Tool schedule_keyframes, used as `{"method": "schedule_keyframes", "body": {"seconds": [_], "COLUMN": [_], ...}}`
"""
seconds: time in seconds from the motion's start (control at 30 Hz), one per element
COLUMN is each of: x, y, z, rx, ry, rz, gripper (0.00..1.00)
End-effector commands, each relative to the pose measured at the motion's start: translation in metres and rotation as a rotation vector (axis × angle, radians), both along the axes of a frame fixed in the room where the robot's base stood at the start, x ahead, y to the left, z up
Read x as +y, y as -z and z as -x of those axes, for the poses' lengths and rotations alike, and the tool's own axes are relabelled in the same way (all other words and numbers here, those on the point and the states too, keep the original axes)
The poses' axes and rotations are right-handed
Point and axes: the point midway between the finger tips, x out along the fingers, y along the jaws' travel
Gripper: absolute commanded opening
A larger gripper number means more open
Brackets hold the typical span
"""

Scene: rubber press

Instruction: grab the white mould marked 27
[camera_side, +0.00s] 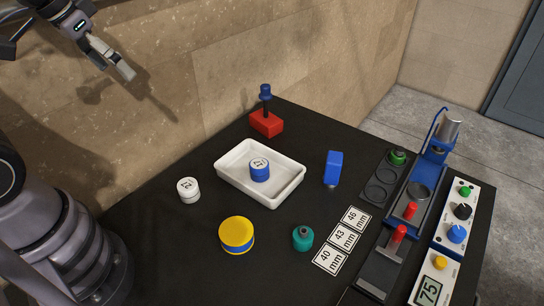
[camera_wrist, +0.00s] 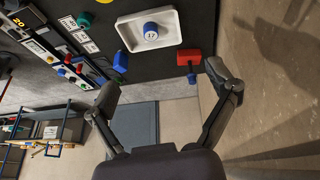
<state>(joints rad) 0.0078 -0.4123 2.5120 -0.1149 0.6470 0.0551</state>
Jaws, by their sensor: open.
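A white round mould (camera_side: 188,190) with a small dark number on its top stands on the black table, left of the white tray, in the side view. The number looks like 27 but is small and turned. The white mould does not show in the wrist view. My gripper (camera_side: 123,69) is high at the upper left of the side view, well above the table and apart from the mould. In the wrist view my gripper (camera_wrist: 162,84) has its two fingers wide apart with nothing between them.
The white tray (camera_side: 229,181) holds a blue mould (camera_side: 260,171) with a white numbered top. The press (camera_side: 420,190) and control boxes are at the right. A wall borders the back.

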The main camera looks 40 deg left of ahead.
Motion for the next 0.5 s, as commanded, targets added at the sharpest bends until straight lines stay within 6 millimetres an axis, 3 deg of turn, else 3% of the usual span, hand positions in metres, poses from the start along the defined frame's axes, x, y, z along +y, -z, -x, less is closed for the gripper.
{"method": "schedule_keyframes", "body": {"seconds": [0.1, 0.2, 0.4, 0.5], "x": [-0.005, -0.006, 0.001, 0.006], "y": [0.046, 0.088, 0.17, 0.2], "z": [-0.032, -0.052, -0.066, -0.064], "rx": [0.081, 0.133, 0.228, 0.259], "ry": [-0.025, -0.06, -0.136, -0.161], "rz": [0.031, 0.039, 0.007, -0.019], "gripper": [0.86, 0.86, 0.86, 0.86]}}
